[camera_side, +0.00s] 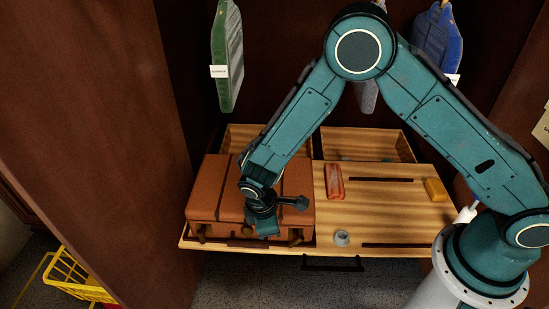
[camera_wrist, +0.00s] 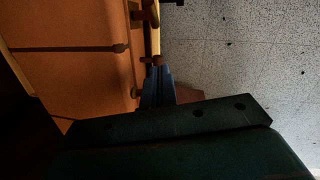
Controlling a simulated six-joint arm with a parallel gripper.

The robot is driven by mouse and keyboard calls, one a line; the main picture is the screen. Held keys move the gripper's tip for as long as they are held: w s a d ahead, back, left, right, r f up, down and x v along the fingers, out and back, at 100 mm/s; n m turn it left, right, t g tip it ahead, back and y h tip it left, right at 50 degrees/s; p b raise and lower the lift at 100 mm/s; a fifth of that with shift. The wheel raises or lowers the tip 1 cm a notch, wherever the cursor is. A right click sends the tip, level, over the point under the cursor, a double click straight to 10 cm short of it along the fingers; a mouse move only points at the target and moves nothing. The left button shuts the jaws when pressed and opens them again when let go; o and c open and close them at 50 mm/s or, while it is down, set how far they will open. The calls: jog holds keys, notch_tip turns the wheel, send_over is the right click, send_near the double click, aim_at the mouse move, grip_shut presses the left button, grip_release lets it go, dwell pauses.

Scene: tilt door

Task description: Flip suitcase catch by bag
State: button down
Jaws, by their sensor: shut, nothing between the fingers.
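An orange-brown suitcase (camera_side: 222,190) lies flat on the left of a wooden pull-out tray. Its front side carries a catch at the left (camera_side: 202,236) and another at the right (camera_side: 296,238), with a dark handle (camera_side: 245,243) between. My gripper (camera_side: 266,230) points down at the suitcase's front edge, between the handle and the right catch. In the wrist view the shut blue fingertips (camera_wrist: 158,78) are beside the suitcase edge, close to a small brown knob (camera_wrist: 154,60). I cannot tell whether they touch. No bag is clearly identifiable.
The wooden tray (camera_side: 390,220) holds a red-orange item (camera_side: 334,181), a yellow block (camera_side: 436,190) and a grey ring (camera_side: 342,238). Green (camera_side: 227,60) and blue (camera_side: 438,40) items hang above. A yellow basket (camera_side: 75,275) stands on the floor. Cabinet walls flank the tray.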

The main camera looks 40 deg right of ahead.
send_near(290, 245)
notch_tip(290, 245, down, 4)
jog(key=w+a, duration=0.2)
jog(key=shift+s+d+f, duration=0.3)
jog(key=shift+d+f, duration=0.25)
jog(key=shift+d, duration=0.2)
jog(key=shift+s+d+f, duration=0.3)
jog(key=shift+d+f, duration=0.25)
jog(key=shift+d, duration=0.2)
jog(key=shift+f, duration=0.15)
jog(key=shift+d+f+g+h, duration=0.2)
jog(key=shift+f+g+h, duration=0.1)
jog(key=shift+g+h, duration=0.2)
jog(key=shift+f+n+g+h, duration=0.3)
jog(key=shift+f+g+h, duration=0.15)
jog(key=shift+g+h, duration=0.65)
jog(key=shift+f, duration=0.35)
jog(key=shift+r, duration=0.1)
